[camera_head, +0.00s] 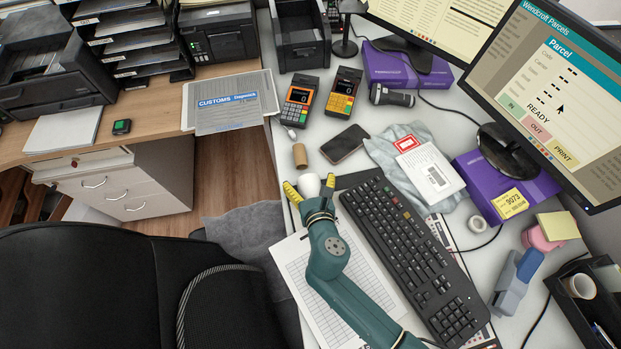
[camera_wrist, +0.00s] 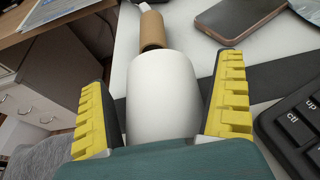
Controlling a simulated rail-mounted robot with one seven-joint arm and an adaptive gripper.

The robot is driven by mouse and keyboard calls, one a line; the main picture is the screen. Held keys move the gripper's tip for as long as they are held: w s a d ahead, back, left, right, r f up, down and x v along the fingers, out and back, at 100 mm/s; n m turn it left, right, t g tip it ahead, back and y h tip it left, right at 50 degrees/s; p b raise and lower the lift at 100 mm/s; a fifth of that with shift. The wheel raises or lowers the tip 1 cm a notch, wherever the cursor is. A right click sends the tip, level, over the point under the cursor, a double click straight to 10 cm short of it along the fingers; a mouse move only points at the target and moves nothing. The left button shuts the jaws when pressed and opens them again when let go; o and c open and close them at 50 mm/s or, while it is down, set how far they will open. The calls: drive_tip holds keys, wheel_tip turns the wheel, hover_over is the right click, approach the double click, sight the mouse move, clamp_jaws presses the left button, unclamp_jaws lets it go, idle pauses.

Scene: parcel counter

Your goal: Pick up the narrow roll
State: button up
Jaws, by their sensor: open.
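A plain white roll (camera_head: 309,184) is by the left edge of the counter, left of the keyboard. It also shows large in the wrist view (camera_wrist: 162,100), between the yellow-padded fingers. My gripper (camera_head: 310,188) is open around it, with a finger on each side. In the wrist view, my gripper (camera_wrist: 162,88) shows a gap between the roll and each finger; its near end is hidden by my gripper's body. A brown cardboard-coloured roll (camera_head: 300,155) is just beyond it, and shows in the wrist view too (camera_wrist: 152,28).
A black keyboard (camera_head: 410,250) is close to my gripper's right. A dark phone (camera_head: 345,144) lies beyond it, near two card terminals (camera_head: 300,97). A printed sheet (camera_head: 310,280) is under my arm. The counter's left edge is close beside the rolls.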

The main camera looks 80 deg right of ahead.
drive_tip(key=shift+s, duration=0.1)
drive_tip(key=shift+c, duration=0.4)
drive_tip(key=c, duration=1.2)
drive_tip(key=shift+c, duration=0.4)
drive_tip(key=shift+r, duration=0.1)
